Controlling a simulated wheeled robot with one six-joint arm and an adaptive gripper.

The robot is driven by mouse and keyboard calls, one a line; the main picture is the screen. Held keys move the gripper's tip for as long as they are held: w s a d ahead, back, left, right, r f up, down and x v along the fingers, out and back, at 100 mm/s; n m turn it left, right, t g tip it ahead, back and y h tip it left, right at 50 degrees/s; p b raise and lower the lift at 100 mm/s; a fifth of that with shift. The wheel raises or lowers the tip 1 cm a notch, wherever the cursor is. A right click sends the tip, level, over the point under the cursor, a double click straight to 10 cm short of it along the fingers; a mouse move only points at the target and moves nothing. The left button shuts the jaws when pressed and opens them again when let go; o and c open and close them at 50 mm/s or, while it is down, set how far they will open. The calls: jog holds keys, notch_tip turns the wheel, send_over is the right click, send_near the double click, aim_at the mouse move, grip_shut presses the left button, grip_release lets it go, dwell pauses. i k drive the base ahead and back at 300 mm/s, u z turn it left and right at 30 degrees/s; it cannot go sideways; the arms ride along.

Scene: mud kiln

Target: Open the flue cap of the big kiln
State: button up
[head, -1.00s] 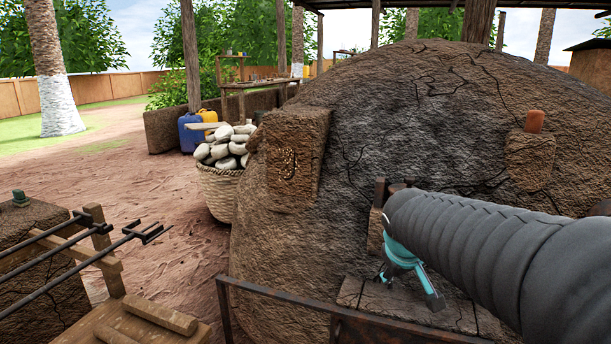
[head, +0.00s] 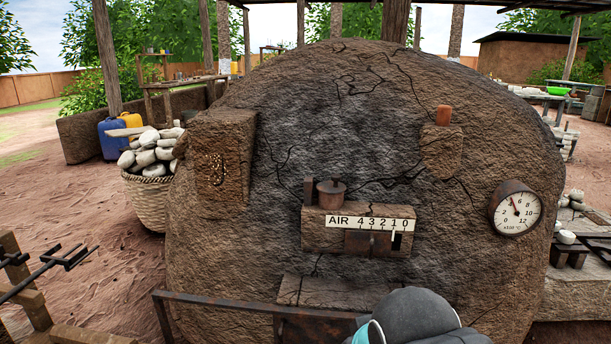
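The big kiln (head: 290,130) is a dark, cracked mud dome filling the middle of the head view. A small rusty round cap with a knob (head: 331,194) sits at the left end of a clay ledge on its front, with an upright plate close to its left. It looks closed; I cannot tell for certain that it is the flue cap. The fingers are hidden or out of frame.
A rusty rail (head: 240,306) crosses in front; a stone basket (head: 148,205) stands left.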

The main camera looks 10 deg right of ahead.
aim_at(334, 186)
jog(key=k, duration=1)
jog(key=u, duration=1.4)
jog(key=i, duration=0.95)
jog(key=z, duration=2.05)
jog(key=i, duration=0.5)
jog(key=z, duration=0.05)
